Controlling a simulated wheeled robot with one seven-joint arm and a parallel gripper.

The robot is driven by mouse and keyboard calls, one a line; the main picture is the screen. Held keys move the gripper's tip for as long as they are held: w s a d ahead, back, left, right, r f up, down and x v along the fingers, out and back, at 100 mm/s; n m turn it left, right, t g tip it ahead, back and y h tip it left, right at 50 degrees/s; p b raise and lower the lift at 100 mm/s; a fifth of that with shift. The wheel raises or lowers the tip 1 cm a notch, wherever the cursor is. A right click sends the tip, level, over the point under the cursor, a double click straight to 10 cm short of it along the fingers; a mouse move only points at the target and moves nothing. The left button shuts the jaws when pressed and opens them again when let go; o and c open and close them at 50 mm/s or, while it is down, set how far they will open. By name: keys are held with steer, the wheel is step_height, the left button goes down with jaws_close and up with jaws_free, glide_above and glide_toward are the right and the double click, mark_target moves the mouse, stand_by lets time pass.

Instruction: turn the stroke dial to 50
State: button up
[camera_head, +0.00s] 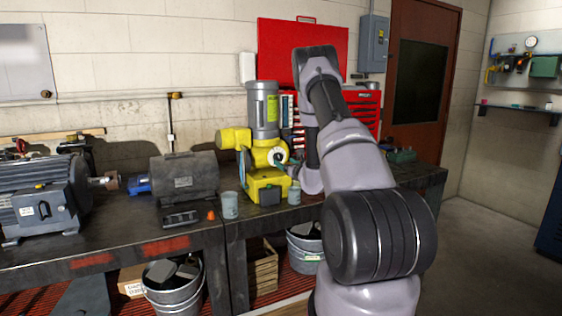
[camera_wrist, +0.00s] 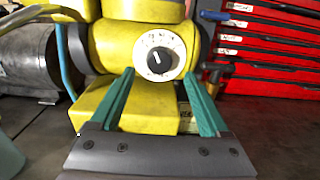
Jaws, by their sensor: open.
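The stroke dial (camera_wrist: 159,56) is a white round plate with printed marks and a black centre knob, on the front of a yellow pump (camera_head: 262,160) with a grey motor on top. The marks are too small to read. In the wrist view my gripper (camera_wrist: 163,78) is open, its two green fingers spread, with the dial showing between and just beyond the tips. In the head view the dial (camera_head: 277,156) shows on the pump's front, and my gripper's tip is close by its right side. I cannot tell whether the fingers touch the dial.
Two grey cups (camera_head: 230,205) and (camera_head: 294,193) stand on the bench in front of the pump. A dark motor (camera_head: 186,176) sits to its left and a larger blue-grey motor (camera_head: 45,195) farther left. A red tool chest (camera_head: 362,112) stands behind. Buckets sit under the bench.

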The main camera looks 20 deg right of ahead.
mark_target(279, 159)
steer(key=shift+w+a, duration=0.15)
steer(key=shift+w, duration=2.15)
steer(key=shift+c, duration=0.2)
jaws_close()
steer(key=shift+m, duration=1.2)
steer(key=m, duration=0.2)
steer(key=shift+m, duration=0.3)
steer(key=shift+o, duration=0.2)
jaws_free()
